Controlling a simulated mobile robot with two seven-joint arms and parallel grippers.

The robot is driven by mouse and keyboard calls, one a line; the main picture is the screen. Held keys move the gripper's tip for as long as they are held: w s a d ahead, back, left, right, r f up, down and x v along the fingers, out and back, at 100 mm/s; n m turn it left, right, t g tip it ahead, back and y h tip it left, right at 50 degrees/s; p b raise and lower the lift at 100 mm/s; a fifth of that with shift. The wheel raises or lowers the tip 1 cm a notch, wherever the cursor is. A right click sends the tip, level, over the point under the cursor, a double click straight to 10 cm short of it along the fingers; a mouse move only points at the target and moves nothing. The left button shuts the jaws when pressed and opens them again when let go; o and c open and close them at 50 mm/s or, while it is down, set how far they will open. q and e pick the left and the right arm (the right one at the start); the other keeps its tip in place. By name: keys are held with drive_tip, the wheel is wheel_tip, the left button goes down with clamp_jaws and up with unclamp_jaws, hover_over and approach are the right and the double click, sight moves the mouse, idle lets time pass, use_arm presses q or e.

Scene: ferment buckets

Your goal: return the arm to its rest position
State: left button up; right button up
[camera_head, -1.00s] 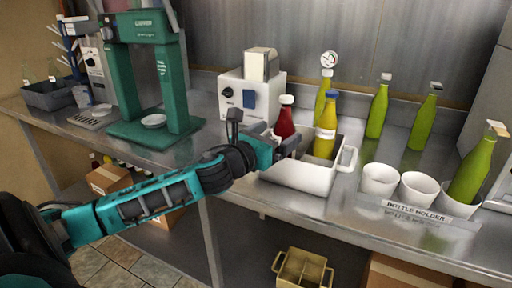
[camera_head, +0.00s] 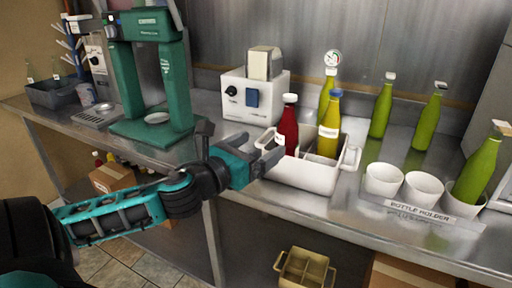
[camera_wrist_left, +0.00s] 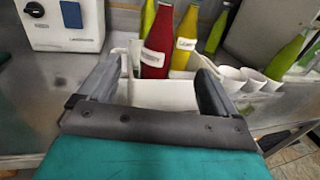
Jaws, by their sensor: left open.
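My left gripper (camera_head: 268,150) is open and empty in the head view, just in front of the near left side of a white divided caddy (camera_head: 310,178). In the left wrist view its two fingers (camera_wrist_left: 155,85) are spread, with the caddy (camera_wrist_left: 165,95) beyond them. A red bottle (camera_head: 288,126) and a yellow bottle (camera_head: 329,126) stand upright in the caddy, apart from the fingers. They also show in the wrist view as the red bottle (camera_wrist_left: 157,45) and the yellow bottle (camera_wrist_left: 185,42). My right gripper does not show.
A white machine (camera_head: 254,95) and a green press (camera_head: 176,85) stand left of the caddy. White cups (camera_head: 384,179) line the counter's right front, one holding a green bottle (camera_head: 475,170). More green bottles (camera_head: 381,108) stand behind.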

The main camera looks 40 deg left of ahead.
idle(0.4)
use_arm(q)
drive_tip(key=s+d+f+n+g+y, duration=0.1)
drive_tip(key=s+f+n+g+y, duration=0.2)
drive_tip(key=f+n, duration=0.5)
drive_tip(key=s+f+n+g+y, duration=0.1)
drive_tip(key=s+f+n+g, duration=0.4)
drive_tip(key=n, duration=0.6)
drive_tip(key=s+d+f+n+g+h, duration=0.55)
drive_tip(key=s+d+f+n, duration=0.45)
drive_tip(key=s+d+n, duration=0.4)
drive_tip(key=w+d+f+t+p, duration=0.2)
drive_tip(key=w+f+t, duration=0.3)
drive_tip(key=w, duration=0.3)
drive_tip(key=shift+w+t+h+p, duration=0.15)
drive_tip(key=shift+t+h+p, duration=0.3)
drive_tip(key=shift+t+p, duration=0.3)
drive_tip(key=shift+d+f, duration=0.1)
